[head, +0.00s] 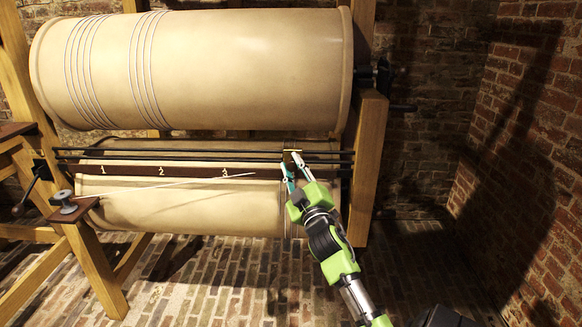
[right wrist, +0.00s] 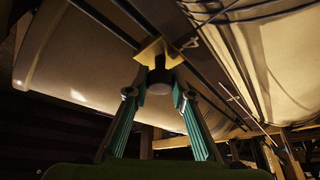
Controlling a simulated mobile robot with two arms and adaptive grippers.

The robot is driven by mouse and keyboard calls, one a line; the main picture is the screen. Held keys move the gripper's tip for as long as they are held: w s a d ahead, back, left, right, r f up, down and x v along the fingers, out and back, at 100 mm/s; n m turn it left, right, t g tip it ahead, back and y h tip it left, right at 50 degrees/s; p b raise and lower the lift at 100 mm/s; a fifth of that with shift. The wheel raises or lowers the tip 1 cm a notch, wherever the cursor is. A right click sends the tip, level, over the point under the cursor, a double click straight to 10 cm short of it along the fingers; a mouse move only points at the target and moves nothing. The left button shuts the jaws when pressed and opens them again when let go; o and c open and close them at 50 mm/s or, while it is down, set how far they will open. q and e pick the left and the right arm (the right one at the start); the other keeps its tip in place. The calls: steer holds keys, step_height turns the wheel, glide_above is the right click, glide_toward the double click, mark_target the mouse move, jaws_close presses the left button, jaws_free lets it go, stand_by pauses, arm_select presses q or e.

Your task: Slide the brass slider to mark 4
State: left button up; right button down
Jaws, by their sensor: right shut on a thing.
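The brass slider (head: 291,151) sits on the dark rails at the right part of the scale bar (head: 195,171), well right of mark 3 (head: 224,171). Marks 1 and 2 show further left. My right gripper (head: 293,166) reaches up to the slider from the lower right. In the right wrist view its two teal fingers are closed on the dark knob (right wrist: 160,76) under the brass plate (right wrist: 156,50) of the slider. My left gripper is not in view.
A large cream drum (head: 205,65) with wire loops lies above the rails, a second drum (head: 190,210) below. A wooden post (head: 367,165) stands close right of my gripper. A thin pale wire (head: 180,186) slants before the lower drum. Brick floor is open in front.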

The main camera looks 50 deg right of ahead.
steer(key=c, duration=1.7)
jaws_free()
steer(key=shift+s+d+f, duration=0.15)
steer(key=shift+f, duration=0.05)
steer(key=shift+s+r, duration=0.1)
steer(key=shift+s, duration=0.15)
steer(key=v, duration=1.1)
steer(key=shift+s+a, duration=0.2)
steer(key=shift+a, duration=0.1)
